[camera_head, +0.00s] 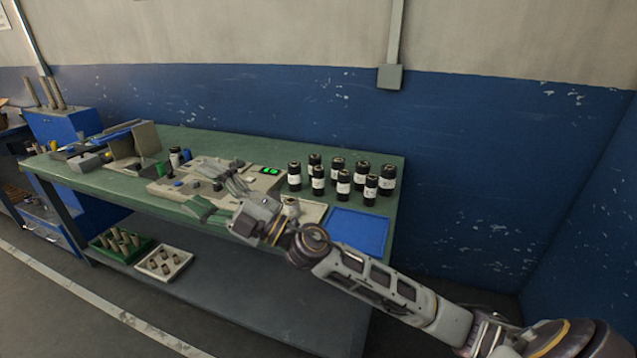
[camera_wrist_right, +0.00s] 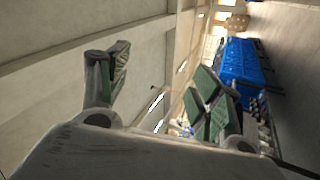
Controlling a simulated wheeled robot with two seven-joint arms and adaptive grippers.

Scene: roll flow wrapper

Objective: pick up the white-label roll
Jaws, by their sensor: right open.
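Several black rolls with white labels stand upright in a group on the right part of the green table, among them a front one (camera_head: 343,185) and one at the right end (camera_head: 388,180). I cannot tell them apart by label at this size. My right gripper (camera_head: 217,193) is over the table, to the left of the rolls and apart from them, pointing left. In the right wrist view its fingers (camera_wrist_right: 162,88) are spread with nothing between them, and no roll shows there. My left gripper is not in view.
A machine panel with a green display (camera_head: 268,171) lies just left of the rolls. A blue mat or tray (camera_head: 358,232) is at the table's front right. Lower shelf trays, one green (camera_head: 123,246) and one white (camera_head: 164,263), hold small cylinders. A blue wall stands behind.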

